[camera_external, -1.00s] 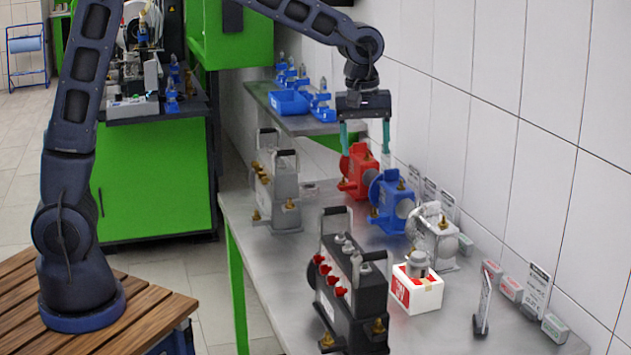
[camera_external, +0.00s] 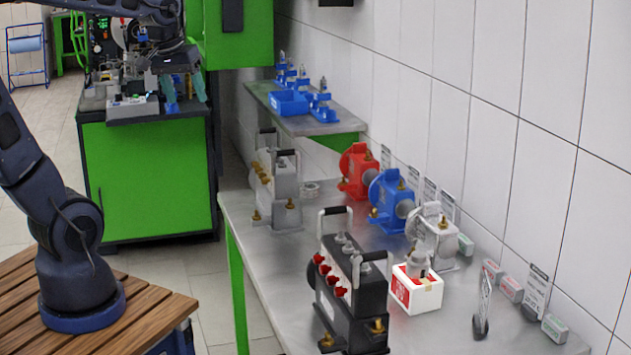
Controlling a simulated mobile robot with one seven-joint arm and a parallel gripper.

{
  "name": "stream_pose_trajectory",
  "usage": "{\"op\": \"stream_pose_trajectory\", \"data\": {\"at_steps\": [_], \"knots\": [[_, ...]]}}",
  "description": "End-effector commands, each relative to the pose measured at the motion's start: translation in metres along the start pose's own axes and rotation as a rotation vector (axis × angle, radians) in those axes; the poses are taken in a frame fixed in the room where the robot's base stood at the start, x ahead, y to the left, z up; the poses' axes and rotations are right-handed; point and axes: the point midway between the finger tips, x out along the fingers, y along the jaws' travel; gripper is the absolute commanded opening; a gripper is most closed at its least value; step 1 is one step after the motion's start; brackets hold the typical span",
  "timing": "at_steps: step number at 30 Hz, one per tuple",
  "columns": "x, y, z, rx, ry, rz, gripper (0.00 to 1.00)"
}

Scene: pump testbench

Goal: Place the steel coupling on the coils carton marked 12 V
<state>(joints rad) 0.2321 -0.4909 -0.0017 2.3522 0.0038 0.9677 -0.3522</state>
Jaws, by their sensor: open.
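A small grey metal part, which looks like the steel coupling (camera_external: 418,264), sits upright on top of a red and white carton (camera_external: 427,296) on the steel bench. The carton has white marking on its red side, too small to read for certain. My gripper (camera_external: 186,94) is open and appears empty. It is at the upper left, well away from the coupling and carton, and shows in front of the green cabinet's cluttered top. Its two teal fingers point down.
The steel bench (camera_external: 285,270) bears a black pump unit (camera_external: 345,290) left of the carton, a grey unit (camera_external: 275,190), and red (camera_external: 357,170), blue (camera_external: 388,203) and white (camera_external: 432,235) pumps. Small boxes and label cards line the wall. The bench's right front is mostly clear.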

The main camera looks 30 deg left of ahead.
Motion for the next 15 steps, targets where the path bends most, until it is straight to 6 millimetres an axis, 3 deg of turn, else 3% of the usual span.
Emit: {"op": "stream_pose_trajectory", "data": {"at_steps": [1, 6, 15], "knots": [[-0.004, -0.016, 0.011, 0.007, 0.018, -0.005, 0.65], [-0.008, -0.057, 0.046, 0.063, 0.061, -0.028, 0.65], [-0.006, -0.088, 0.082, 0.124, 0.098, -0.059, 0.65]]}}
